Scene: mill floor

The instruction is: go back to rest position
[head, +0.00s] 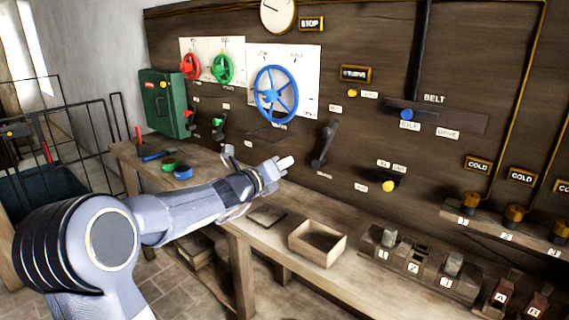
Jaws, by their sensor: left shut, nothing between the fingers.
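My left arm reaches in from the lower left, and its gripper (287,161) is shut and empty in front of the dark wooden panel (350,90). The gripper is below the large blue handwheel (276,95) and left of a dark lever (324,143), apparently apart from both. The arm hangs over the workbench (380,275). My right gripper is not in view.
A red wheel (190,66), a green wheel (222,69) and a green box (163,103) are at the left. An open wooden tray (317,244) and numbered blocks (420,262) stand on the bench. A metal railing (75,125) is far left.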

